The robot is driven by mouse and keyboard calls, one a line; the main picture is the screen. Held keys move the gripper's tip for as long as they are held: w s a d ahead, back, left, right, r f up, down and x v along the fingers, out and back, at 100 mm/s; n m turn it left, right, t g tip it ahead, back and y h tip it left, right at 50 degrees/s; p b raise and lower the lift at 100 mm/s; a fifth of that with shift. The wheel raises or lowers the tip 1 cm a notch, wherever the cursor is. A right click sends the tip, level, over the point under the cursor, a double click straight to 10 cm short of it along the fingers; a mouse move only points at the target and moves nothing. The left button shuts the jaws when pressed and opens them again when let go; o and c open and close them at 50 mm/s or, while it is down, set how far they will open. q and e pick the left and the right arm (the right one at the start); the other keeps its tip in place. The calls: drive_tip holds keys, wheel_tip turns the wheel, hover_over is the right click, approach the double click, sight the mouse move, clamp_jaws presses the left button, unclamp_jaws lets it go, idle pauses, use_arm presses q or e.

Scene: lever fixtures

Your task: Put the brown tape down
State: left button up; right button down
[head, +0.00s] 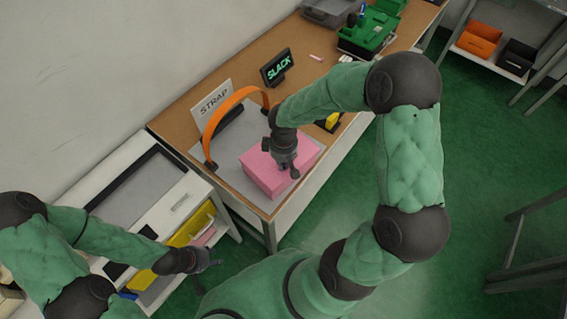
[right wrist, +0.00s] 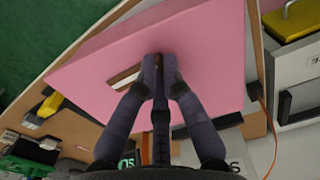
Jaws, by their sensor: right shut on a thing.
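The brown tape (right wrist: 126,76) shows in the right wrist view as a short brown strip with a pale edge, at my right gripper's fingertips against the pink block. My right gripper (right wrist: 160,72) has its fingers together, shut on the tape; the fingers hide part of it. In the head view the right gripper (head: 287,170) is over the pink block (head: 272,182), pointing down, and the tape cannot be made out. The pink block sits on the grey mat at the workbench's near end. My left gripper (head: 207,267) is low at the left, apart from the workbench, and looks open and empty.
An orange strap (head: 226,108) arches beside the block, near the STRAP sign (head: 212,98). The SLACK sign (head: 278,67) and a green fixture (head: 366,33) stand further back. A yellow-and-black item (head: 331,121) lies near the bench edge. A white cabinet (head: 189,192) stands left.

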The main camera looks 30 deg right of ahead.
drive_tip(key=c, duration=1.4)
unclamp_jaws()
drive_tip(key=shift+f, duration=0.1)
drive_tip(key=shift+r, duration=0.25)
wheel_tip(320, 180, up, 12)
drive_tip(key=shift+f+p, duration=0.1)
drive_tip(key=shift+p, duration=1.05)
drive_tip(key=shift+s, duration=0.1)
